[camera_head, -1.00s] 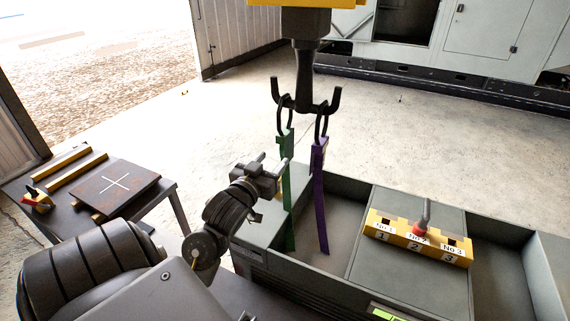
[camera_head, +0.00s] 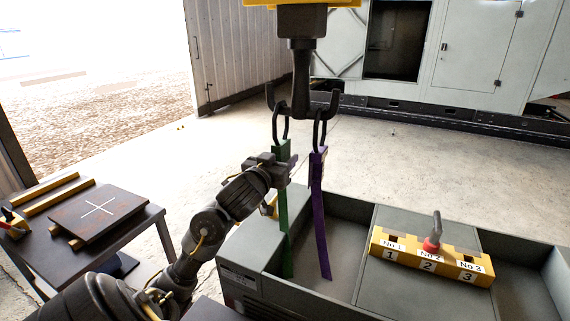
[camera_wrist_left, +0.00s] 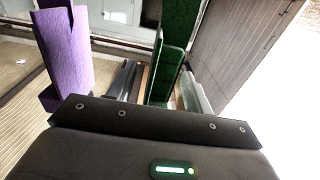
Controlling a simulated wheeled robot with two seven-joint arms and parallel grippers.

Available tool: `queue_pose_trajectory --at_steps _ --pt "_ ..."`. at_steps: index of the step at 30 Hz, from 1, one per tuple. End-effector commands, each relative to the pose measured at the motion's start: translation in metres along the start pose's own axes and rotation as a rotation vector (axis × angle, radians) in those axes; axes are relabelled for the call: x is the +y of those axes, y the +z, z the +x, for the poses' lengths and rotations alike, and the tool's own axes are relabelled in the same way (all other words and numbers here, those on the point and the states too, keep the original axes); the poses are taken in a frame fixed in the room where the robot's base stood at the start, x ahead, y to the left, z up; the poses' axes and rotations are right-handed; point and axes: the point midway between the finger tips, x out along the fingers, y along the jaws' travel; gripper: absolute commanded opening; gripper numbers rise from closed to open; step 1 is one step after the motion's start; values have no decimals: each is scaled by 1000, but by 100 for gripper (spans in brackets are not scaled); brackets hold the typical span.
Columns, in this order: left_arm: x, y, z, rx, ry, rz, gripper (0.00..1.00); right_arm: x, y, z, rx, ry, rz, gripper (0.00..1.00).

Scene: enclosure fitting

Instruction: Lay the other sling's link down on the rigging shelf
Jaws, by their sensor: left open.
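A dark double hook (camera_head: 301,90) hangs from above. The green sling (camera_head: 283,215) hangs by its dark link (camera_head: 280,125) from the hook's left prong. The purple sling (camera_head: 320,215) hangs by its link (camera_head: 319,130) from the right prong. My left gripper (camera_head: 284,166) is open at the upper part of the green sling, below its link. In the left wrist view the green sling (camera_wrist_left: 176,50) shows between the fingers, and the purple sling (camera_wrist_left: 66,50) is off to the left. I cannot tell whether the fingers touch the green strap. I cannot tell which surface is the rigging shelf.
A grey box (camera_head: 240,262) with compartments stands below the slings. On it is a yellow numbered block (camera_head: 405,255) with a red-collared shackle pin (camera_head: 433,240). A dark table (camera_head: 95,250) at left holds a plate marked with a cross (camera_head: 98,210) and yellow bars.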

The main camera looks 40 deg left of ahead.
Motion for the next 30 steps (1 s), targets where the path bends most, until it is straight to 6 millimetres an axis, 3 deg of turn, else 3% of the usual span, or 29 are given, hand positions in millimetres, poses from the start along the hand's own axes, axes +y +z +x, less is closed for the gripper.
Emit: queue_pose_trajectory --at_steps 6,17,30 --pt "0 0 21 1 1 1 51 0 0 4 0 1 0 36" --pt "0 0 26 0 2 2 51 7 0 4 -1 9 -3 36" --pt "0 0 26 0 1 2 0 11 1 3 -1 13 -5 36"
